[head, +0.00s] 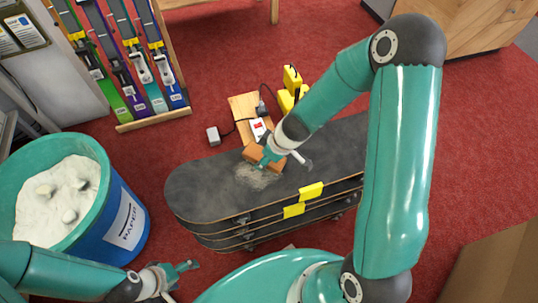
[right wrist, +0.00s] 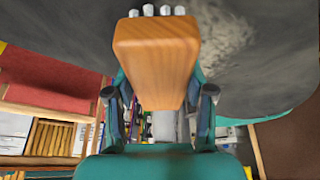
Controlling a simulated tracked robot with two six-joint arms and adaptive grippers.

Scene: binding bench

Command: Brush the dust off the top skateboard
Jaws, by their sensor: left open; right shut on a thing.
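The top skateboard (head: 200,190) is dark grey and lies deck up on a stack of boards. A pale dust patch (head: 258,179) lies on its left half; it also shows in the right wrist view (right wrist: 228,42). My right gripper (head: 268,158) is shut on a wooden brush (right wrist: 155,45) at the deck, just beyond the dust patch. White bristle tufts show at the brush's far end. Whether the bristles touch the deck is hard to tell. My left gripper (head: 182,279) is open and empty, in front of the stack at lower left.
A blue bin (head: 122,225) of white material stands left of the stack. Yellow tags (head: 311,190) stick on the stack's near edge. A wooden board with a power strip (head: 259,129) and yellow items (head: 291,88) lie behind. A ski rack (head: 150,118) stands at upper left.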

